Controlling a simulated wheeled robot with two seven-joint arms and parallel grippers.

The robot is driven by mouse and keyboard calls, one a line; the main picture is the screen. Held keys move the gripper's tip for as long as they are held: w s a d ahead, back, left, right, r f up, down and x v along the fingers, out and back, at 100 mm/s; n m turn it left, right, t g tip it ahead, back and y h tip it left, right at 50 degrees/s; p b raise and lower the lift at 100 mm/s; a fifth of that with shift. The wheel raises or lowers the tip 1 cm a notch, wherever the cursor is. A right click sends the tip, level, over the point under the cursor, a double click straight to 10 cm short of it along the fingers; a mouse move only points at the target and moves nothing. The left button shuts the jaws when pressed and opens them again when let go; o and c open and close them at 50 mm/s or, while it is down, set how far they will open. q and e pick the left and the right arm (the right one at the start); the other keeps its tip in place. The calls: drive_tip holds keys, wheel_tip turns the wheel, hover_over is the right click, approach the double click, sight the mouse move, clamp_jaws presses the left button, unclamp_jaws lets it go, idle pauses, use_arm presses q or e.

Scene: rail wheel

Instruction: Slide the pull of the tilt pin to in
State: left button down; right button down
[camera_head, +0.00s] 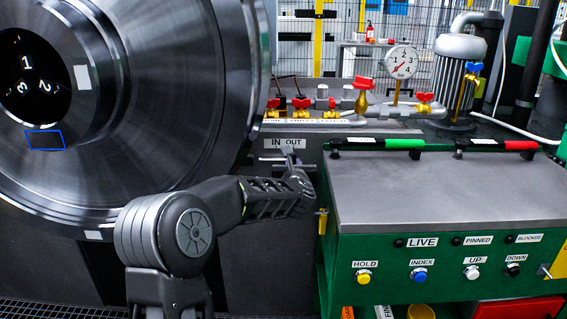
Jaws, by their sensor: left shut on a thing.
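The tilt pin's pull (289,157) is a small grey metal piece just under the white IN OUT label (284,143), on the dark block between the big wheel and the green cabinet. My left gripper (291,172) is at the pull, shut on it, with its arm coming up from below. The fingers hide part of the pull, and I cannot tell exactly where it stands between IN and OUT. My right gripper is not in view.
The large steel wheel (165,90) fills the left. The green control cabinet (440,255) with a grey top (450,185) stands close on the right. Red-handled valves (302,108) and a pressure gauge (402,62) sit behind. A yellow-ended peg (322,220) sticks out at the cabinet's left edge.

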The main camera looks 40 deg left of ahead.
sight(276, 161)
use_arm(q)
drive_tip(key=shift+a, duration=0.1)
drive_tip(key=shift+s+a+b, duration=0.65)
drive_tip(key=shift+a+b, duration=0.1)
drive_tip(key=shift+a, duration=0.05)
drive_tip(key=shift+s+a+b, duration=0.6)
drive_tip(key=shift+a+b, duration=0.1)
drive_tip(key=shift+a, duration=0.1)
drive_tip(key=shift+s+a+b, duration=0.25)
drive_tip(key=shift+a+b, duration=0.05)
drive_tip(key=shift+b, duration=0.15)
drive_tip(key=c, duration=1.2)
unclamp_jaws()
drive_tip(key=shift+c, duration=0.2)
